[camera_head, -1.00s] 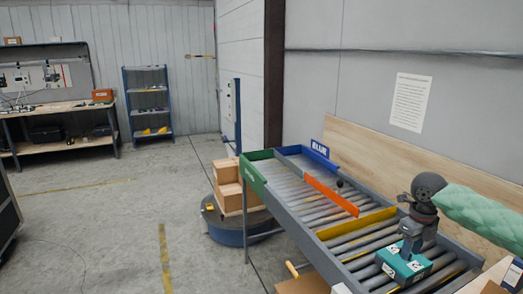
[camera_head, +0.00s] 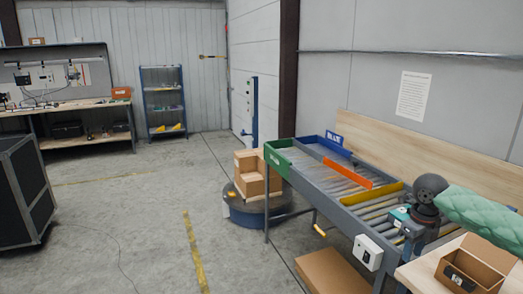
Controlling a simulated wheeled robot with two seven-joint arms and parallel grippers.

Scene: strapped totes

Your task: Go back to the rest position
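My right gripper (camera_head: 408,254) points down at the near edge of the roller conveyor (camera_head: 350,216), below a dark round wrist joint and a green padded arm. A teal box (camera_head: 399,214) shows just left of and behind the gripper, over the rollers, partly hidden by it. I cannot tell whether the gripper touches it, nor how far its fingers are apart. My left gripper is not in view.
An open cardboard box (camera_head: 472,268) stands on a wooden table at the lower right. A larger carton (camera_head: 335,272) is below the conveyor. Cartons (camera_head: 252,182) rest on a round blue base (camera_head: 258,213). A black case (camera_head: 22,190) stands left. The middle floor is clear.

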